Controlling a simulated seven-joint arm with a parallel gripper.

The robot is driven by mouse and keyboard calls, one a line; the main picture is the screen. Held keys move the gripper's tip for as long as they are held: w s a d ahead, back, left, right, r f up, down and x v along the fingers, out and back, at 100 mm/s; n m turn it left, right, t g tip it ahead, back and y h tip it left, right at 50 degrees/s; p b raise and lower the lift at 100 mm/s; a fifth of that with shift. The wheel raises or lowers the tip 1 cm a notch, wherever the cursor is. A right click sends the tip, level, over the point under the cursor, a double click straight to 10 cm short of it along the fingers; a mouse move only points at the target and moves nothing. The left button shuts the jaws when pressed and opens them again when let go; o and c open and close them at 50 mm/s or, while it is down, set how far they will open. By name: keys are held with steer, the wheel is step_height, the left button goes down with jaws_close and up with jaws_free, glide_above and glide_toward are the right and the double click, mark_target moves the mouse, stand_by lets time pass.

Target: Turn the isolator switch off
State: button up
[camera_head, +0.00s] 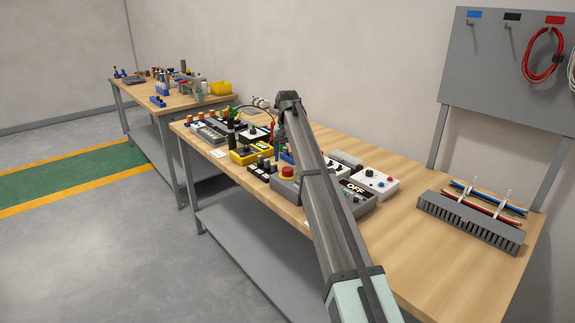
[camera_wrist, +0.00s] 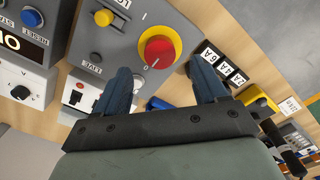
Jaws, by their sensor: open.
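The isolator switch is a red rotary knob (camera_wrist: 158,50) on a round yellow plate, on a grey box (camera_wrist: 108,40). A "0" is printed by its lower-left edge in the wrist view. In the head view the red knob (camera_head: 288,171) shows just left of my arm. In the head view my arm hides parts of the grey box.

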mark_target(287, 169)
step_height(287, 169, up, 9)
steer(key=shift+f, duration=0.15)
stand_by(0.4)
